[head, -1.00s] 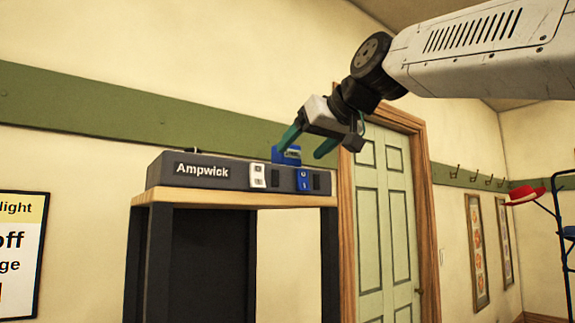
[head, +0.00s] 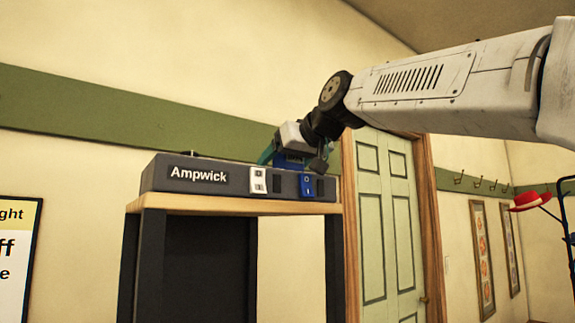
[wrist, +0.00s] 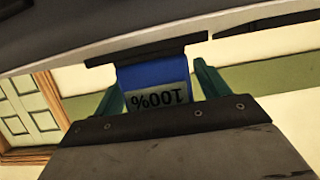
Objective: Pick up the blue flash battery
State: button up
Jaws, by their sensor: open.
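The blue flash battery (head: 290,163) stands up from the dark Ampwick charger (head: 212,180), behind the charger's front panel. It is mostly hidden by my gripper in the head view. In the wrist view the battery (wrist: 155,85) shows its blue body and a grey display reading 100%, upside down. My gripper (wrist: 160,92) has its green fingers on either side of the battery, with a visible gap at the right finger. The left finger seems apart from it too. In the head view my gripper (head: 288,158) is down at the charger's right part.
The charger sits on a wooden-topped stand (head: 190,203) with dark legs. Its front has a white switch plate (head: 258,180) and a blue one (head: 308,186). A wall with a green band is behind, a green door (head: 385,220) to the right. A red hat (head: 528,199) hangs far right.

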jog(key=shift+s, duration=0.1)
jog(key=c, duration=1.3)
jog(key=shift+r, duration=0.1)
